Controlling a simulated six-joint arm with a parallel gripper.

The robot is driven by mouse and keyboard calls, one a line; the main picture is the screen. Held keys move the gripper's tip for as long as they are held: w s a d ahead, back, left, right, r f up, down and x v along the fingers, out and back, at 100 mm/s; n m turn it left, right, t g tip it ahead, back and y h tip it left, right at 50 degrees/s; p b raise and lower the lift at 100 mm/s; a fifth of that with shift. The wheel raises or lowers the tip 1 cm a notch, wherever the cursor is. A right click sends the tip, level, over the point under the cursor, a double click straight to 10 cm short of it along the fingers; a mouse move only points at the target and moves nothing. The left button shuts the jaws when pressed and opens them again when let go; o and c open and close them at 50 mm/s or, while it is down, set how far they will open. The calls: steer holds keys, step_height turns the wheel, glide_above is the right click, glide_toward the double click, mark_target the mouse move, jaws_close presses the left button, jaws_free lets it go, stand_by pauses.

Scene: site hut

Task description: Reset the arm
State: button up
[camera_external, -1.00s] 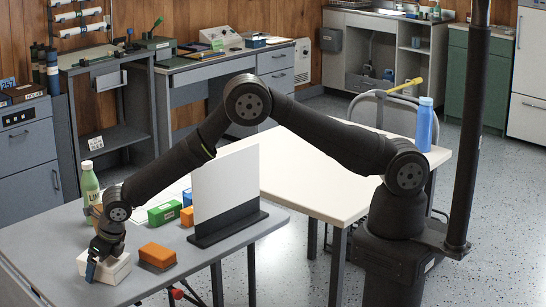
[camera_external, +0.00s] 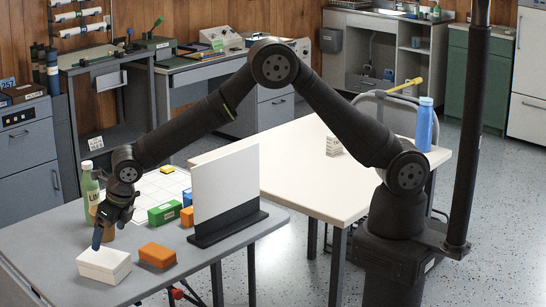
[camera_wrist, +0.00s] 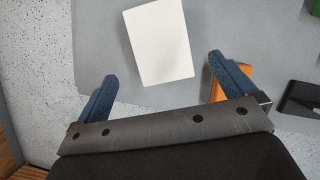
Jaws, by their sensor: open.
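My gripper (camera_external: 106,228) is above the grey table at the left, just over a white box (camera_external: 104,265). In the wrist view my gripper (camera_wrist: 165,83) has its two blue fingers wide apart, with nothing between them. The white box (camera_wrist: 158,42) lies on the table ahead of the fingers, apart from them. My arm arches from its base at the right over the white table and the upright panel.
An orange block (camera_external: 157,255) lies right of the white box. A green block (camera_external: 164,213), a blue block (camera_external: 187,217) and a white upright panel (camera_external: 226,185) stand behind. A green bottle (camera_external: 90,190) is at the back left. A blue bottle (camera_external: 424,124) stands on the white table (camera_external: 300,165).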

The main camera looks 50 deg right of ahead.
mark_target(101, 255)
steer(key=shift+s+r, duration=0.1)
steer(key=shift+r, duration=0.1)
steer(key=x, duration=1.2)
steer(key=shift+d+f, duration=0.1)
steer(key=shift+f, duration=0.15)
steer(key=shift+r, duration=1.3)
steer(key=shift+f, duration=0.1)
